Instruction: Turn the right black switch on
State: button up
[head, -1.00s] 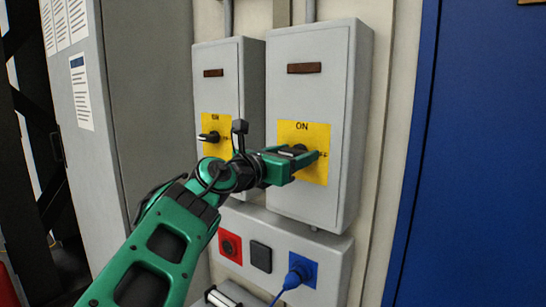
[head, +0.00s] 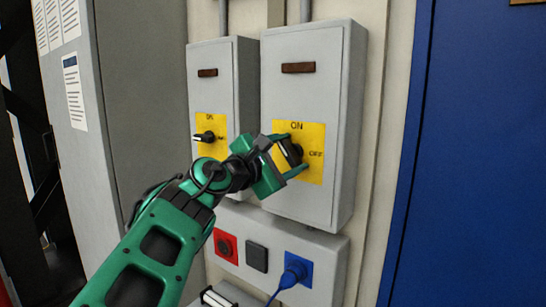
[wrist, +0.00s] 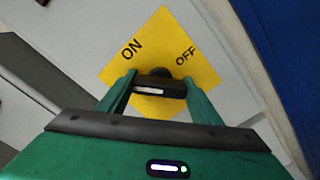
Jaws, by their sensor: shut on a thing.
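The right black switch (head: 292,151) sits on a yellow plate (head: 314,172) marked ON at the top and OFF at the right, on the front of the right grey box. My gripper (head: 287,155) reaches it from the left, tilted, one green finger at its upper left and the other at its lower right. In the wrist view my gripper (wrist: 160,98) has its fingers on both sides of the black handle (wrist: 172,89), which bears a white mark, and is shut on it. The handle looks slanted in the head view. The fingers partly hide the plate.
The left grey box (head: 222,90) has a similar black switch (head: 206,137) with its handle about level. Below are a red socket (head: 225,246), a black square (head: 257,256) and a blue plug (head: 295,272) with a cable. A blue door (head: 470,150) stands at the right.

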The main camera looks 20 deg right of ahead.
jog(key=m, duration=0.4)
jog(key=shift+f, duration=0.1)
jog(key=shift+f+m, duration=0.1)
jog(key=shift+m, duration=1.7)
jog(key=shift+d+f, duration=0.1)
jog(key=o, duration=1.1)
jog(key=shift+c, duration=0.2)
